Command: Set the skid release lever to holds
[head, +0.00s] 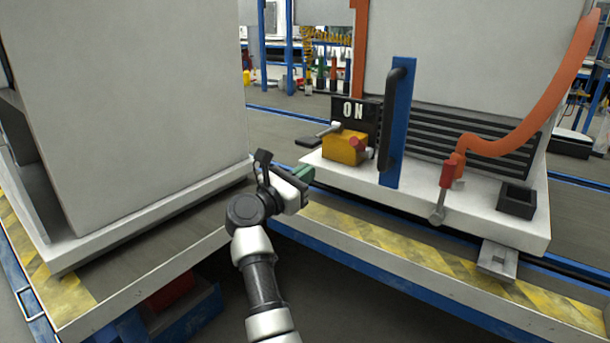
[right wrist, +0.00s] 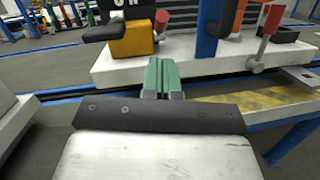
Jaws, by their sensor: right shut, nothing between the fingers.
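A lever with a red grip and grey shaft (head: 447,180) stands at the front edge of the white skid (head: 390,190), below the orange hose. It also shows at upper right in the right wrist view (right wrist: 272,18). A yellow box (head: 344,148) on the skid has a grey handle and a red knob. No label tells which is the skid release lever, and no "holds" mark is readable. My right gripper (head: 301,174) has green fingers, shut and empty, near the skid's left front corner, left of the red-gripped lever and apart from it. It also shows in the right wrist view (right wrist: 163,76).
A blue post (head: 396,125) with a black handle stands beside the yellow box. A black "ON" sign (head: 354,111) is behind it. An orange hose (head: 530,130) arcs down at right. A large grey cabinet (head: 130,110) stands at left.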

